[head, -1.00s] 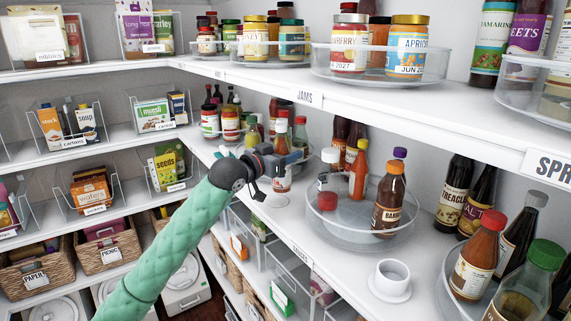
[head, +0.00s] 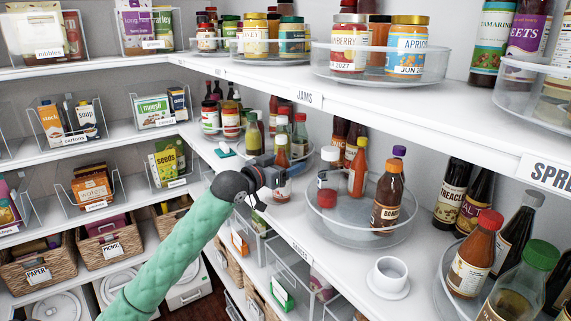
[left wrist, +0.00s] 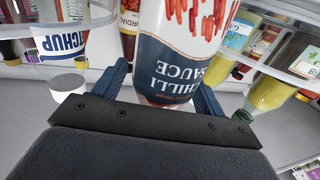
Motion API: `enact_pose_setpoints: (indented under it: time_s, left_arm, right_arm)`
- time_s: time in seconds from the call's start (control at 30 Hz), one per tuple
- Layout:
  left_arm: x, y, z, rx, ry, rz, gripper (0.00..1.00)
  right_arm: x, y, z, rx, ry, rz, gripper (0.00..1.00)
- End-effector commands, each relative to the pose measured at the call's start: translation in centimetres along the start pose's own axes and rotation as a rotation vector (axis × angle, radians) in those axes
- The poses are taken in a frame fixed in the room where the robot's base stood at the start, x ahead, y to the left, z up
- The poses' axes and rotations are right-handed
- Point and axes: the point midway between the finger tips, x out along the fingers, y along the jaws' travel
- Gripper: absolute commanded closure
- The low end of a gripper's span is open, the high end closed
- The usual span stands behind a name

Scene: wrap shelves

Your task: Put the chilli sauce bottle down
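The chilli sauce bottle (left wrist: 178,55) fills the middle of the left wrist view, its white and dark blue label upside down in that picture. My left gripper (left wrist: 163,90) has one finger on each side of it and is shut on it. In the head view the bottle (head: 283,188) is upright, partly hidden behind my left gripper (head: 278,172), over the middle shelf (head: 335,262). I cannot tell whether its base touches the shelf. My right gripper is not in view.
A clear turntable (head: 345,235) with several sauce bottles stands just right of the gripper. A white cup-like piece (head: 388,275) sits nearer. The upper shelf (head: 380,110) overhangs at right.

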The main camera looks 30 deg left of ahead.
Motion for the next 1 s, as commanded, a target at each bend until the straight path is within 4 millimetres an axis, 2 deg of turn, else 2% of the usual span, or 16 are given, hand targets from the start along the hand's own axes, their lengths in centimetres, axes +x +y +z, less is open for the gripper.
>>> enact_pose_setpoints:
  time_s: [0.27,0.4,0.53,1.0]
  left_arm:
    - [0.0,0.0,-0.4,0.000,0.001,0.000,0.28]
    - [-1.2,0.0,0.1,0.000,-0.001,-0.001,0.28]
    - [-3.3,0.0,0.2,0.002,-0.001,0.000,0.28]
    - [-10.0,0.0,0.0,0.001,0.000,-0.001,0.28]
  right_arm:
    - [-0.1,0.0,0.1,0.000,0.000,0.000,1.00]
    - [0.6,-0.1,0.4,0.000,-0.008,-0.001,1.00]
    - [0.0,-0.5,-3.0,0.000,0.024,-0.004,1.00]
    - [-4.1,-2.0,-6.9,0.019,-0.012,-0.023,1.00]
